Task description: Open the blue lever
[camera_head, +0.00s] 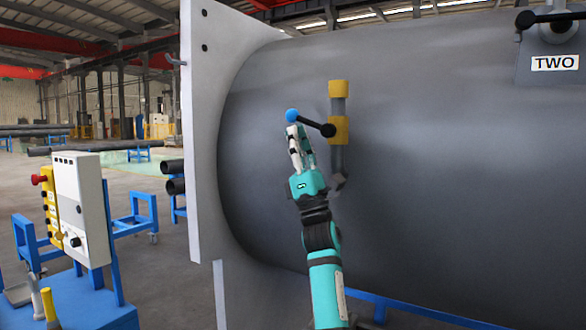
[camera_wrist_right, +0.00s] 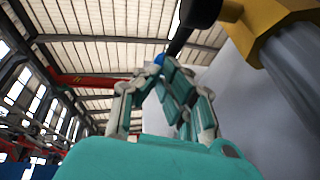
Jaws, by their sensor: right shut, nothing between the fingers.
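The blue lever is a black rod (camera_head: 313,123) with a blue ball (camera_head: 292,115) on its left end. It runs from the ball down to the right, to a yellow and grey valve pipe (camera_head: 338,130) on the dark shell. My right gripper (camera_head: 295,130) is shut and empty, its fingertips just below the blue ball. In the right wrist view the blue ball (camera_wrist_right: 159,59) shows beyond the closed fingertips (camera_wrist_right: 163,67); I cannot tell whether they touch. The yellow fitting (camera_wrist_right: 262,20) is at the upper right there. My left gripper is not in view.
The large grey shell (camera_head: 430,150) fills the right side, with a pale flange plate (camera_head: 203,150) at its left. A second valve labelled TWO (camera_head: 555,63) is at the upper right. A control box (camera_head: 80,205) on a blue cart (camera_head: 85,310) stands at the left.

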